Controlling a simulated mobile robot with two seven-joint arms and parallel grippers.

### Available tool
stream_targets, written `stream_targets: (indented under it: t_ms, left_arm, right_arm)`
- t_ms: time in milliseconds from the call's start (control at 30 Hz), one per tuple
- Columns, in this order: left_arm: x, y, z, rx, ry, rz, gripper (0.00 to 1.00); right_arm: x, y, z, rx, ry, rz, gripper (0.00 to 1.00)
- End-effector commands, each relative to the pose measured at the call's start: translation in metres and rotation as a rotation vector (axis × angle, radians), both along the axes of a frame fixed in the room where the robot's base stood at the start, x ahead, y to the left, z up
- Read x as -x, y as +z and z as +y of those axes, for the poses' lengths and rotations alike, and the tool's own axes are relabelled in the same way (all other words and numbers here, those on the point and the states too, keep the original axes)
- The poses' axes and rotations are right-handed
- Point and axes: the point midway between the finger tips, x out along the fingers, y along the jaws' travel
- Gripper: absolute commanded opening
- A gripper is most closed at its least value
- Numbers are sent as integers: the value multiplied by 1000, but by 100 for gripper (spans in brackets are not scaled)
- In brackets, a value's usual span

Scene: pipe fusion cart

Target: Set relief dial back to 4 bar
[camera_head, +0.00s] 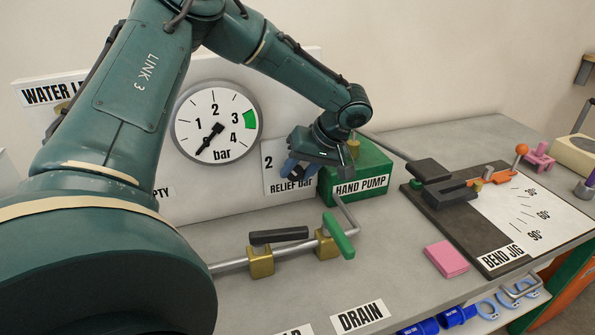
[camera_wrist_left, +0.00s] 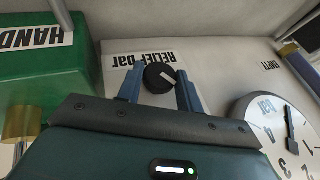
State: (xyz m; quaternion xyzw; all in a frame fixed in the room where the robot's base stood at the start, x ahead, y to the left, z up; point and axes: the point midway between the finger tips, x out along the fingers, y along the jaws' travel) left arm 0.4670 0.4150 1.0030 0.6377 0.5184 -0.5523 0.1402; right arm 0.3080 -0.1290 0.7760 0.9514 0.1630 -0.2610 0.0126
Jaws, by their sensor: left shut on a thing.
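The relief dial is a round black knob (camera_wrist_left: 158,79) with a white pointer line on the right side of its face in the left wrist view, which sees the panel upside down. It sits on the white RELIEF bar plate (camera_head: 277,185). My left gripper (camera_head: 298,168) reaches it from the right, and its two blue fingers (camera_wrist_left: 160,94) stand on either side of the knob, shut on it. In the head view the gripper hides the knob and most scale numbers; only a 2 shows at the plate's left. My right gripper is not in view.
A pressure gauge (camera_head: 216,122) left of the dial has its needle pointing lower left, below 1. The green hand pump (camera_head: 358,176) stands close right of the gripper.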

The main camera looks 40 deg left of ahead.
Motion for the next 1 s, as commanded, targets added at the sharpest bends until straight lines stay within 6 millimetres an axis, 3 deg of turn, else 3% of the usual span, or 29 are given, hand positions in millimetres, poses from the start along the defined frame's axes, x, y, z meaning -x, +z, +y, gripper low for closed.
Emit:
stream_targets:
  t_ms: [400, 933, 967, 1000]
  left_arm:
    - [-2, -3, -1, -88, 0, 170, 13]
    - [-3, -1, -1, -102, -1, 190, 13]
    - [-3, -1, -1, -102, -1, 190, 38]
    - [-3, -1, -1, -102, -1, 190, 42]
  right_arm:
    - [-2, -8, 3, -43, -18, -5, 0]
    - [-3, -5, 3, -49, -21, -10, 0]
    - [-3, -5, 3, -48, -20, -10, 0]
    - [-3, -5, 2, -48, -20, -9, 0]
